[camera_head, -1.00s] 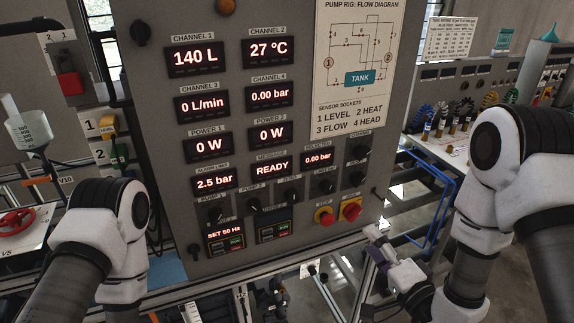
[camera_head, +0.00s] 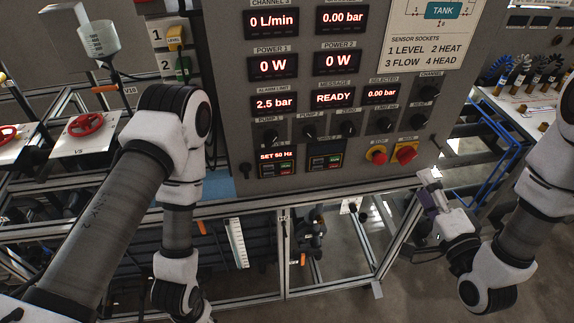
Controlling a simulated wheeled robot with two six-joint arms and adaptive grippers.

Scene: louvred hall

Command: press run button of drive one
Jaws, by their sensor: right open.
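Drive one (camera_head: 277,162) is the small dark module under the PUMP 1 knob, low on the grey panel. Its display reads SET 50 Hz, and small green and red buttons sit below it. They are too small to tell apart by label. A similar second drive (camera_head: 325,161) sits to its right, with a dark display. My right gripper (camera_head: 431,180) is open and empty, in front of the lower right of the panel, well right of drive one. My left arm reaches down left of the panel; its gripper is out of view.
A yellow-based red stop button (camera_head: 378,156) and a red-yellow main switch (camera_head: 406,154) lie between the drives and my right gripper. Black knobs line the row above. A metal frame rail (camera_head: 330,191) runs below the panel. Red valve wheels (camera_head: 85,125) stand at left.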

